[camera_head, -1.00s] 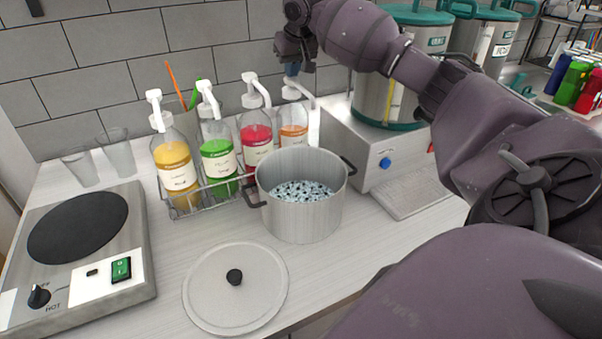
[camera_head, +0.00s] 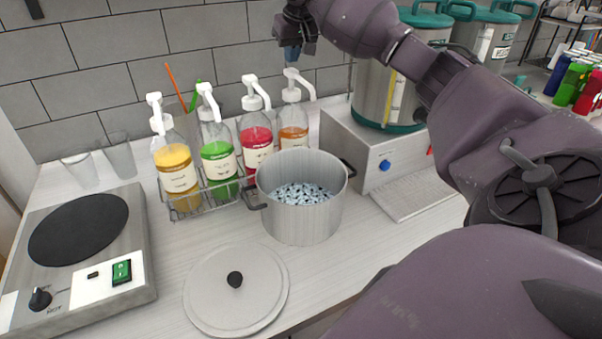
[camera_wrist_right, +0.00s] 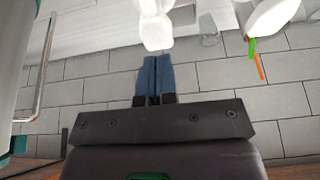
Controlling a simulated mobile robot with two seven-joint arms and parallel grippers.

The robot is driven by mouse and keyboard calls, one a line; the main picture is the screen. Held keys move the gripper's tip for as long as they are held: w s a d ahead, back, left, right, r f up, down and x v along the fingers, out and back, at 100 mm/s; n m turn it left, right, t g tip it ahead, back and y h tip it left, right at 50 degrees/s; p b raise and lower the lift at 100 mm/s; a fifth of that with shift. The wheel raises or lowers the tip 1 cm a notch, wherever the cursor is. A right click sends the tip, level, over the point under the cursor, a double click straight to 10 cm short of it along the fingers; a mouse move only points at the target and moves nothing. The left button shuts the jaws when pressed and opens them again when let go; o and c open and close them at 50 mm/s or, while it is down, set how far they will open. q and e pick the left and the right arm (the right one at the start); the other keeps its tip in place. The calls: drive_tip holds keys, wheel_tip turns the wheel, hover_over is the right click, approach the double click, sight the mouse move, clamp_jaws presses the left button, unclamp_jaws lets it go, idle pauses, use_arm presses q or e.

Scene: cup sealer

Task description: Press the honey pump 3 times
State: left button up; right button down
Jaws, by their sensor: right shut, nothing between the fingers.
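Several pump bottles with white pump heads stand in a row. The rightmost holds amber-orange liquid (camera_head: 293,135), and its white pump head (camera_head: 291,74) stands raised. The labels are too small to read, so I cannot confirm which is honey. My right gripper (camera_head: 291,53) is shut and empty, with its blue fingertips pointing down just above that pump head. In the right wrist view the shut blue fingers (camera_wrist_right: 151,76) point at a white pump head (camera_wrist_right: 155,28), seemingly with little or no gap. My left gripper is not in view.
Yellow (camera_head: 177,173), green (camera_head: 218,160) and red (camera_head: 256,142) bottles stand in a wire rack to the left. A metal pot (camera_head: 305,218) with dark-speckled contents stands in front. A lid (camera_head: 220,300), a hot plate (camera_head: 125,225) and a silver machine (camera_head: 362,165) surround it.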

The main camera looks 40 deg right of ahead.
sight(292, 70)
drive_tip(key=shift+f, duration=0.1)
idle(0.4)
drive_tip(key=shift+f+b, duration=0.35)
drive_tip(key=shift+f, duration=2.05)
drive_tip(key=shift+r, duration=0.1)
drive_tip(key=shift+r+p, duration=0.35)
drive_tip(key=shift+r, duration=2.05)
drive_tip(key=shift+r, duration=0.1)
drive_tip(key=shift+r, duration=2.9)
